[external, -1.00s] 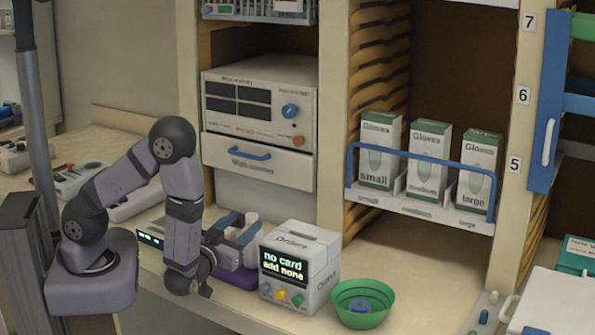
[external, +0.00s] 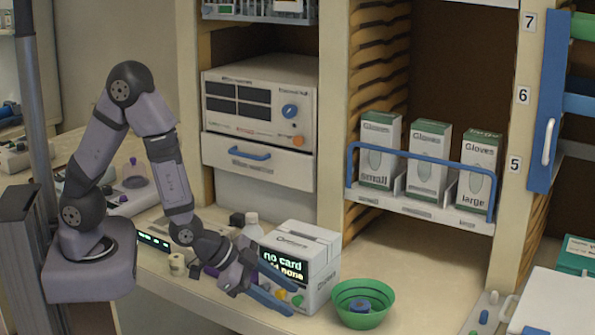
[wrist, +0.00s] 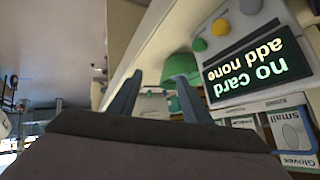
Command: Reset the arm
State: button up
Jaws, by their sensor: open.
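My gripper (external: 297,298) is low at the front of the counter, just in front of the white box with the display reading "no card add none" (external: 318,249). Its two blue fingers are spread apart and point right and slightly down. In the wrist view the fingers (wrist: 157,80) stand apart with nothing held between them. The box's display (wrist: 258,70) shows upside down there, to the right of the fingers. The picture does not tell whether a finger touches the box.
A green bowl (external: 364,291) with a blue item inside stands right of the box. A white bottle (external: 252,226) is behind my gripper. Glove boxes (external: 428,160) fill a shelf above.

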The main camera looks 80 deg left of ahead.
jog(key=s+a+n+g+b, duration=0.1)
jog(key=s+a+g, duration=0.2)
jog(key=s, duration=0.3)
jog(key=s+a+f+n+g+b, duration=0.1)
jog(key=s+a+n+g+b, duration=0.1)
jog(key=s, duration=0.4)
jog(key=s+a+f+n+g+y+b, duration=0.1)
jog(key=s+a+n+g+b, duration=0.1)
jog(key=s+a+g, duration=0.2)
jog(key=s+a, duration=0.1)
jog(key=s, duration=0.2)
jog(key=shift+a+f+g, duration=0.2)
jog(key=shift+a+g, duration=0.05)
jog(key=shift+g, duration=0.15)
